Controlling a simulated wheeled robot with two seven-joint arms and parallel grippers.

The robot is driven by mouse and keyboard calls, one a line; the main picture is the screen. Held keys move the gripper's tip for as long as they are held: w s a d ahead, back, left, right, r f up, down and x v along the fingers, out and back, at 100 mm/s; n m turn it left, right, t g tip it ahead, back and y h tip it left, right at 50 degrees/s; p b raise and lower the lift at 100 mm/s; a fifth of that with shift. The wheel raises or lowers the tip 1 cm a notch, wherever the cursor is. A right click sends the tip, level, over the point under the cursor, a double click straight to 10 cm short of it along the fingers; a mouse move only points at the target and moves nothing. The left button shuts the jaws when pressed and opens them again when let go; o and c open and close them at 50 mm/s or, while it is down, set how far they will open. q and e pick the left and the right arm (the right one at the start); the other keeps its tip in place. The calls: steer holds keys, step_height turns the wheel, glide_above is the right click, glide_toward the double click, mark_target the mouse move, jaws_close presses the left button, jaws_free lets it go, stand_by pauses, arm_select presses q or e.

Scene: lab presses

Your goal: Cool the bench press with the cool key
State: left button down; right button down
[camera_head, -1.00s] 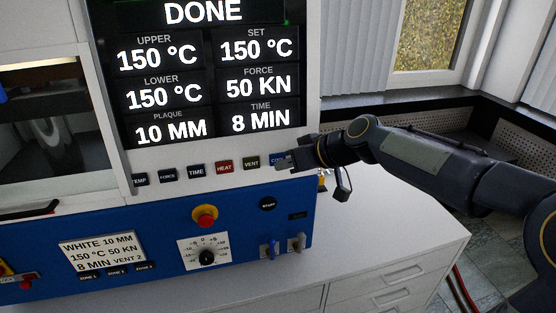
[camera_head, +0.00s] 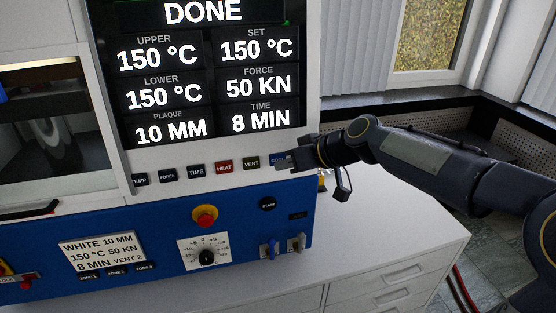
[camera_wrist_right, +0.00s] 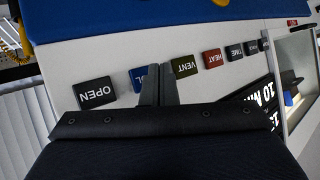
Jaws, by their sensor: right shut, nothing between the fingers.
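The bench press (camera_head: 110,260) has a white upper panel and a blue lower front. Its screen (camera_head: 205,80) reads DONE, upper 150 °C, lower 150 °C, set 150 °C, 50 KN, 10 MM and 8 MIN. The blue cool key (camera_head: 275,159) is at the right of the key row, partly hidden by my right gripper (camera_head: 284,162). In the right wrist view the shut fingertips (camera_wrist_right: 158,75) overlap the right part of the cool key (camera_wrist_right: 138,78), beside the VENT key (camera_wrist_right: 185,66). I cannot tell whether they touch it. My left gripper is not in view.
The red HEAT key (camera_head: 224,167) and VENT key (camera_head: 251,163) lie left of the cool key. The OPEN key (camera_wrist_right: 95,93) is on its other side. A red emergency knob (camera_head: 205,214) and a dial (camera_head: 206,256) sit lower. The white cabinet top (camera_head: 385,230) is clear on the right.

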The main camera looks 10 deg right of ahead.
steer(key=shift+w, duration=0.1)
steer(key=shift+w, duration=0.35)
steer(key=shift+w+f, duration=0.1)
steer(key=shift+w, duration=0.3)
stand_by(0.8)
steer(key=shift+s+b, duration=0.1)
steer(key=shift+b, duration=0.2)
steer(key=shift+s+b, duration=0.35)
steer(key=shift+s, duration=0.35)
steer(key=shift+s, duration=0.1)
steer(key=s, duration=0.1)
steer(key=s+b, duration=0.1)
steer(key=s, duration=0.1)
steer(key=s+r+b, duration=0.1)
steer(key=shift+s+d, duration=0.1)
steer(key=shift+s, duration=0.3)
